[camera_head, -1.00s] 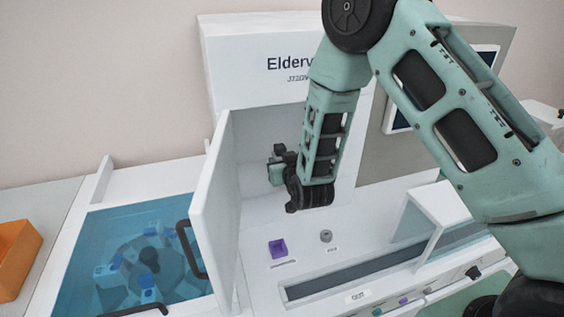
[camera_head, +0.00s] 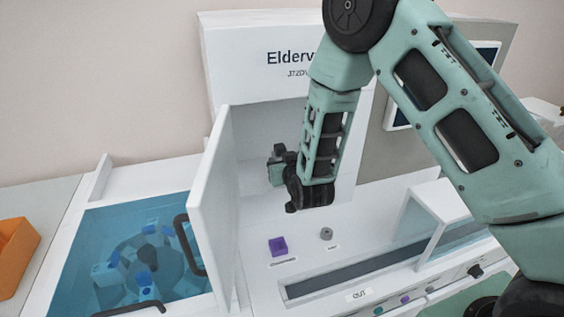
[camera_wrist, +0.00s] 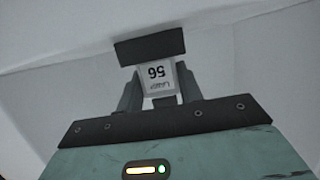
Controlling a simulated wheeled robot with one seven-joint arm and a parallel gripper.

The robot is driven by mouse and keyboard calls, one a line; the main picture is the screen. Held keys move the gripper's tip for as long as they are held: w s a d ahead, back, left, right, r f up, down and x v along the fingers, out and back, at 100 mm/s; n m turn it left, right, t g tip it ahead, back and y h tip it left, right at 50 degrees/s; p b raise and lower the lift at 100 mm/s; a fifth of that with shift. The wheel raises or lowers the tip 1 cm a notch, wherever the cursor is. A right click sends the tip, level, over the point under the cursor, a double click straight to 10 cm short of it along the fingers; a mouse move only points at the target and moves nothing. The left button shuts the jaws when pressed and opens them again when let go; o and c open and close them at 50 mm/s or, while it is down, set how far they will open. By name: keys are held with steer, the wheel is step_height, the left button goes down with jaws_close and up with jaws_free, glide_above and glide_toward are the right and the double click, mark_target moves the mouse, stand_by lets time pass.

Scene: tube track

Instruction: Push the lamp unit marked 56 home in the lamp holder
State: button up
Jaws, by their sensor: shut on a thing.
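The lamp unit marked 56 (camera_wrist: 158,78) shows in the wrist view as a pale block, its label upside down. My gripper (camera_wrist: 160,90) is shut on it, one dark finger on each side. A dark block (camera_wrist: 150,45) lies directly beyond the unit and appears to meet its far end. It may be the lamp holder; I cannot tell how deep the unit sits. In the head view my gripper (camera_head: 277,165) is inside the white cabinet's open bay, and the unit cannot be made out there.
A white door (camera_head: 214,195) stands open just left of my gripper. A purple block (camera_head: 278,246) and a grey knob (camera_head: 326,233) are on the deck below. A blue-covered tub (camera_head: 90,250) with a carousel lies left. A white hood (camera_head: 440,205) stands right, over a dark track.

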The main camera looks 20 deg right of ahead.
steer(key=shift+f+b, duration=0.2)
steer(key=shift+b, duration=0.1)
stand_by(0.4)
steer(key=o, duration=1.2)
steer(key=p+v, duration=1)
steer(key=v, duration=0.7)
steer(key=shift+s+p, duration=0.15)
steer(key=shift+p, duration=0.15)
